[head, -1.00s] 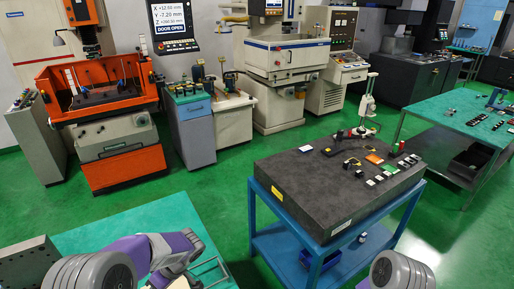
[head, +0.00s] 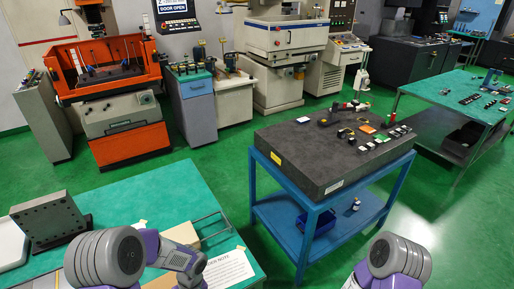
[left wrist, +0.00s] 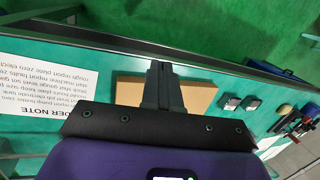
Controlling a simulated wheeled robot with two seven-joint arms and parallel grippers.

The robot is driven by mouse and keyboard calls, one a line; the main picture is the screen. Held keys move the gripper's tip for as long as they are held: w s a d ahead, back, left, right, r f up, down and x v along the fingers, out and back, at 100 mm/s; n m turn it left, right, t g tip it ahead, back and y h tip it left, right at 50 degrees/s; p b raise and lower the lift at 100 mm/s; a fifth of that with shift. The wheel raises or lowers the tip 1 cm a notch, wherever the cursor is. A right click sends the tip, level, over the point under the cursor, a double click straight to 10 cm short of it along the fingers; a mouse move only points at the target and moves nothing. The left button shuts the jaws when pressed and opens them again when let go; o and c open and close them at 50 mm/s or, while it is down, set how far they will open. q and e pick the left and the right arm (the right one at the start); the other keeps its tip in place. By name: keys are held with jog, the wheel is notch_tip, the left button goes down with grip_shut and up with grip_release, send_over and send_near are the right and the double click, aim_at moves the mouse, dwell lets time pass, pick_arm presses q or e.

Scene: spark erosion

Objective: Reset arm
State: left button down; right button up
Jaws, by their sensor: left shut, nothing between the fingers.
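My left gripper (left wrist: 163,88) shows in the left wrist view with its two dark fingers together and nothing between them. It is over a tan block or box (left wrist: 198,93) on the green-topped bench (left wrist: 238,82); I cannot tell the height between them. In the head view my left arm (head: 120,255) comes in at the bottom left over the same kind of green bench top (head: 165,195), and its fingers are hidden. My right arm (head: 398,257) shows only as a grey and purple link at the bottom; its gripper is out of view.
A printed note (head: 230,268) and a wire frame (head: 212,226) lie by the bench's right edge. A drilled grey block (head: 50,220) stands at left. A dark stone plate (head: 305,155) on a blue cart stands ahead with small parts. Green floor is clear between.

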pick_arm(q)
jog(key=s+d+f+m+t+h+b, duration=0.1)
jog(key=s+d+f+h+b, duration=0.1)
jog(key=f, duration=0.4)
jog(key=s+d+f+m+t+h+b, duration=0.1)
jog(key=s+d+f+m+h+b, duration=0.1)
jog(key=s+d+f, duration=0.2)
jog(key=s+d+f+m+t+h+b, duration=0.1)
jog(key=s+d+f+m+b, duration=0.1)
jog(key=d+f, duration=0.3)
jog(key=shift+s+f+h, duration=0.4)
jog(key=shift+s+f, duration=0.3)
jog(key=shift+f, duration=0.8)
